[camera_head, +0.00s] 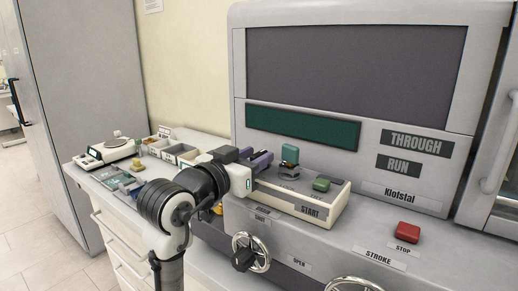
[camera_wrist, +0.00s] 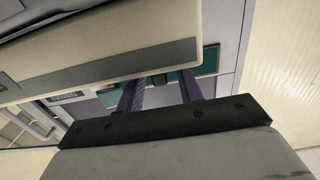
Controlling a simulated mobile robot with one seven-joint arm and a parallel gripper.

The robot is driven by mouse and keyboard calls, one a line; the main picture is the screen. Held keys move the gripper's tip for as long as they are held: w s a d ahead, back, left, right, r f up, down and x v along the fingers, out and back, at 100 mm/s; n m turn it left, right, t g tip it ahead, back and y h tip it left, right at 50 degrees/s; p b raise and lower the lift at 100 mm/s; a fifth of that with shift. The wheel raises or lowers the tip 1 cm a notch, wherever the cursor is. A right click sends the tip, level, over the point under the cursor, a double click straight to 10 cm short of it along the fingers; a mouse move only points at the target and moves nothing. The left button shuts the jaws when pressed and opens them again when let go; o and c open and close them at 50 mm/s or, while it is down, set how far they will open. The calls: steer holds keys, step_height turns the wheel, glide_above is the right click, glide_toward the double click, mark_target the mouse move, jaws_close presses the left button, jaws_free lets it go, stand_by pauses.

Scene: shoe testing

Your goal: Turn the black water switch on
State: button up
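A black knob (camera_head: 243,260) sits on the rim of a silver handwheel (camera_head: 258,250) on the machine's lower front, between the labels SHUT and OPEN. No part is labelled water, so I cannot tell whether this knob is the black water switch. My gripper (camera_head: 262,160) has two purple fingers held apart, above and behind the knob. The fingers point right toward a teal lever (camera_head: 290,156) on a cream control box. In the wrist view the gripper (camera_wrist: 160,88) shows both fingers apart, with a small dark piece (camera_wrist: 158,80) between and beyond them; contact is unclear.
The cream control box (camera_head: 310,210) also bears a green button (camera_head: 321,184). A red stop button (camera_head: 407,232) is at right, and a second handwheel (camera_head: 355,285) at the bottom edge. A white scale (camera_head: 110,150) and trays (camera_head: 165,152) crowd the left counter.

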steer(key=shift+x, duration=1.05)
jaws_close()
